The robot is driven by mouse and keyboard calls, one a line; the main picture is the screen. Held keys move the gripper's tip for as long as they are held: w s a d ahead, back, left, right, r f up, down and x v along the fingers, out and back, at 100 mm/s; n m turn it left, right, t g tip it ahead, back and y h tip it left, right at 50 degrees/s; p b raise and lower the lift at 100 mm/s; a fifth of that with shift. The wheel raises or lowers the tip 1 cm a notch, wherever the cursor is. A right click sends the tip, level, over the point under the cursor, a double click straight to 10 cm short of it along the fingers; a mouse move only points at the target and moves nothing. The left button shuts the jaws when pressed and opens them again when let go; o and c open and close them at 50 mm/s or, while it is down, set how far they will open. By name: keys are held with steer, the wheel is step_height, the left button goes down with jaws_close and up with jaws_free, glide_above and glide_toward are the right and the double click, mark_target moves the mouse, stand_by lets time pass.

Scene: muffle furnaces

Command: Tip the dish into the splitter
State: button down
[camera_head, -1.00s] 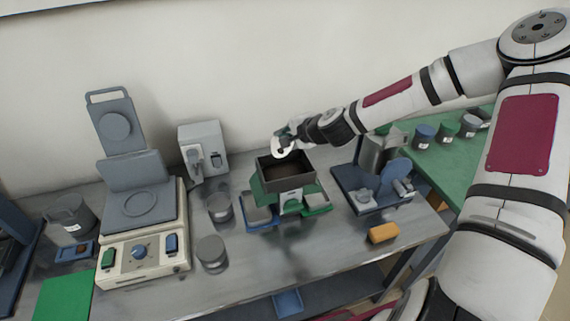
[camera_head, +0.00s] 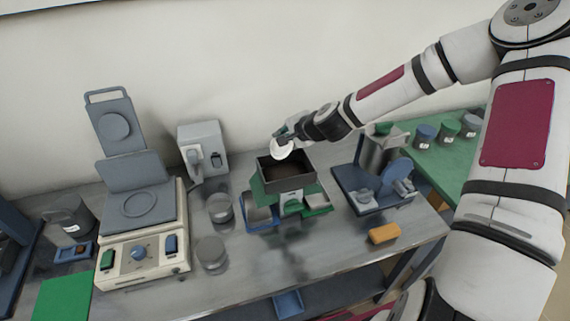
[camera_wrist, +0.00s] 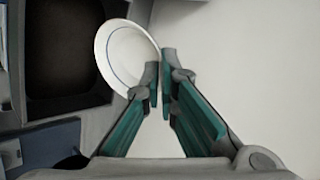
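The white dish (camera_head: 281,154) is held at the back rim of the splitter, tilted, with its pale face partly toward the camera. In the wrist view the dish (camera_wrist: 125,57) looks clean and white inside. My gripper (camera_wrist: 160,72) is shut on its rim; in the head view my gripper (camera_head: 286,138) is behind and above the splitter. The splitter (camera_head: 303,178) has a dark square hopper with brownish material at its bottom, over a green body with trays at both sides. The hopper (camera_wrist: 65,98) lies left of the dish in the wrist view.
A balance-like device (camera_head: 140,253) with a raised lid stands left. Glass jars (camera_head: 211,252) stand left of the splitter. A blue stand (camera_head: 372,204) with a metal can is at right, an orange block (camera_head: 384,233) in front. Several lidded jars sit on the green mat (camera_head: 440,165).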

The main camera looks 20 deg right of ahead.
steer(key=shift+w+a+f+g+h+b, duration=0.1)
steer(key=shift+w+g+h+b, duration=0.05)
steer(key=shift+w+g+b, duration=0.25)
steer(key=shift+w+a+f+g+h+b, duration=0.15)
steer(key=shift+w+g+b, duration=0.15)
steer(key=shift+w+b, duration=0.15)
steer(key=shift+w+r, duration=0.1)
steer(key=shift+r, duration=0.05)
steer(key=shift+w+f+g+b, duration=0.25)
steer(key=shift+g+b, duration=0.25)
steer(key=shift+b, duration=0.45)
steer(key=shift+a+b, duration=0.1)
steer(key=shift+b, duration=0.4)
steer(key=shift+w+g, duration=0.15)
steer(key=shift+g, duration=0.15)
steer(key=shift+r+h+b, duration=0.15)
steer(key=shift+h+b, duration=0.15)
steer(key=shift+b, duration=0.3)
steer(key=shift+r, duration=0.1)
